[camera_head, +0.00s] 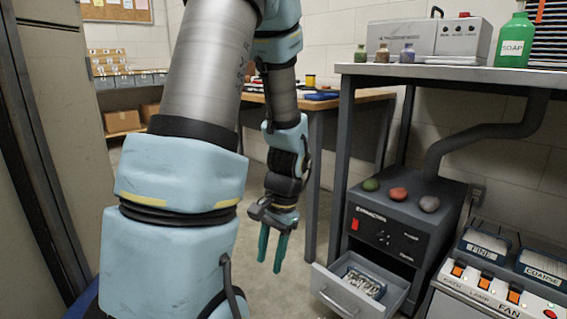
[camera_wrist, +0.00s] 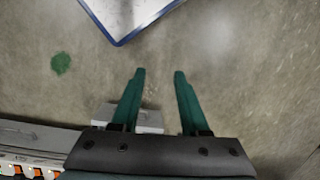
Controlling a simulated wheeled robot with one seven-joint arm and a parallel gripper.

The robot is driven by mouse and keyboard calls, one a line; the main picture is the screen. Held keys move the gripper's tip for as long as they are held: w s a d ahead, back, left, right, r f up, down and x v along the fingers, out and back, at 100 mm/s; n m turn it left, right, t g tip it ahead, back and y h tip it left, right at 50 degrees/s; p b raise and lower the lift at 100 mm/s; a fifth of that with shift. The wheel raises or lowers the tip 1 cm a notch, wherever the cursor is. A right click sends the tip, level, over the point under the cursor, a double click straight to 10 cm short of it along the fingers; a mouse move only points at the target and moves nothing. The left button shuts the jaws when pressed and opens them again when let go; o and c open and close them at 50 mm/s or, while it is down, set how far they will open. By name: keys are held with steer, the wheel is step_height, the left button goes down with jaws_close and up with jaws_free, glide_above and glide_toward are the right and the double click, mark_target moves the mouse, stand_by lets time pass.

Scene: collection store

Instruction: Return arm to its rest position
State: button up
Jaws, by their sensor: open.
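My arm spans the left and middle of the head view, bent downward at its end. My gripper (camera_head: 270,264) hangs with its green fingers pointing down, apart and with nothing between them. It is in free air above the floor, left of the open drawer (camera_head: 336,292) and clear of it. In the wrist view the two fingers of my gripper (camera_wrist: 158,73) also stand apart, with bare floor between their tips.
The drawer juts from a dark extractor box (camera_head: 396,231) with three coloured lumps on top. A grey shelf (camera_head: 453,75) carries bottles above it. A switch panel (camera_head: 497,287) is at lower right. A wooden table (camera_head: 318,103) stands behind; a tall cabinet (camera_head: 50,100) is at left.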

steer(key=a+r+n+t+h+p, duration=0.2)
steer(key=r+n+p, duration=0.4)
steer(key=r+p, duration=3.1)
step_height(320, 180, up, 7)
steer(key=shift+s+a+f+n+t, duration=0.1)
steer(key=shift+s+a+n+t, duration=0.25)
steer(key=shift+a, duration=0.55)
